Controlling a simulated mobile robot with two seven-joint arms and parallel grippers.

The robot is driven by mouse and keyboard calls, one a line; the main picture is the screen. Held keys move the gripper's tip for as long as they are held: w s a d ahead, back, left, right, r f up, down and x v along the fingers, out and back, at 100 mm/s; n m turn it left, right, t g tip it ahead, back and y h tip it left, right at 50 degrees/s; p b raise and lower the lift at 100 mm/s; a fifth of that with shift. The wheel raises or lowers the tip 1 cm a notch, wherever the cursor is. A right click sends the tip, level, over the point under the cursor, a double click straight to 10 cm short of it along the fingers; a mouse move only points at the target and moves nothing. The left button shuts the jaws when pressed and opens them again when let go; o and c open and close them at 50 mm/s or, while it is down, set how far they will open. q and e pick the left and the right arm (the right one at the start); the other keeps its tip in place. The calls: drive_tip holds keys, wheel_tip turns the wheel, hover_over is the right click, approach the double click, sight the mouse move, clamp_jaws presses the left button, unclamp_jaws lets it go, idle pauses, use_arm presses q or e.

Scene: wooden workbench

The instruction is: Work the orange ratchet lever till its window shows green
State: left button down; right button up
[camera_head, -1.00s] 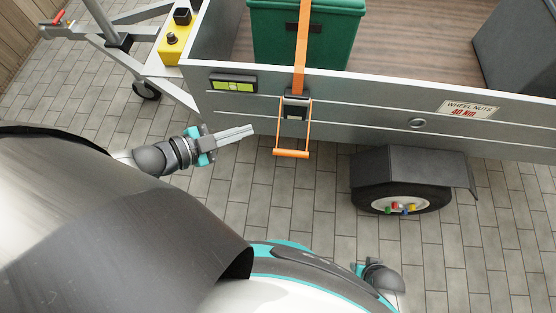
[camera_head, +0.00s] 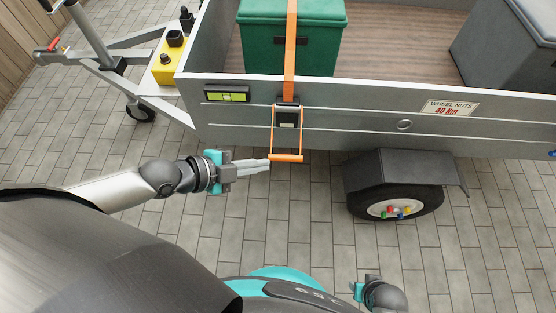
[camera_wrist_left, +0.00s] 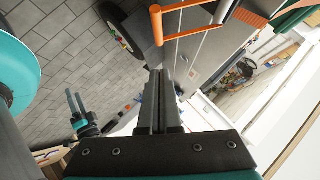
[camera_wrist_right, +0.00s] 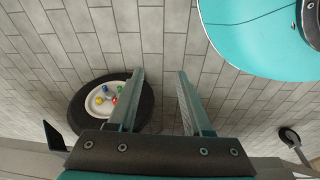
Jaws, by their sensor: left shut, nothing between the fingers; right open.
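The orange ratchet lever (camera_head: 286,158) hangs down the outside of the trailer's side wall, below a dark ratchet body (camera_head: 287,117) on the orange strap (camera_head: 290,50). A pale patch shows on the ratchet body, too small to read. A black-framed yellow-green panel (camera_head: 227,94) sits on the wall to the left. My left gripper (camera_head: 268,164) is shut and empty, its tips close by the left end of the lever's bar; contact is unclear. The bar's end (camera_wrist_left: 156,24) shows beyond the fingers in the left wrist view. My right gripper (camera_wrist_right: 158,80) is open and empty, low over the paving.
The strap passes over a green box (camera_head: 290,38) in the grey trailer (camera_head: 365,105). A wheel (camera_head: 400,205) under a dark mudguard (camera_head: 400,170) stands to the right of the lever. A yellow box (camera_head: 168,68) sits on the drawbar at left. Paving below the lever is clear.

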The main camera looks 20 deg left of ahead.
sight(290, 159)
use_arm(q)
drive_tip(key=shift+w+d+f+b, duration=0.45)
drive_tip(key=shift+w+f+b, duration=0.35)
drive_tip(key=shift+w+f, duration=0.25)
drive_tip(key=shift+w+d+f+b, duration=0.4)
drive_tip(key=shift+w+f+b, duration=0.4)
drive_tip(key=shift+w+f, duration=0.25)
drive_tip(key=shift+w+d+f+b, duration=0.45)
drive_tip(key=shift+w+f+b, duration=0.35)
drive_tip(key=shift+w+f, duration=0.2)
use_arm(e)
drive_tip(key=w+a+r+t, duration=0.1)
drive_tip(key=w+r, duration=0.3)
drive_tip(key=r, duration=0.5)
drive_tip(key=shift+w+a+r, duration=0.3)
drive_tip(key=shift+w+a, duration=0.05)
drive_tip(key=shift+a, duration=0.2)
use_arm(q)
drive_tip(key=shift+d+f, duration=0.1)
drive_tip(key=shift+f, duration=0.1)
use_arm(e)
drive_tip(key=shift+a, duration=0.15)
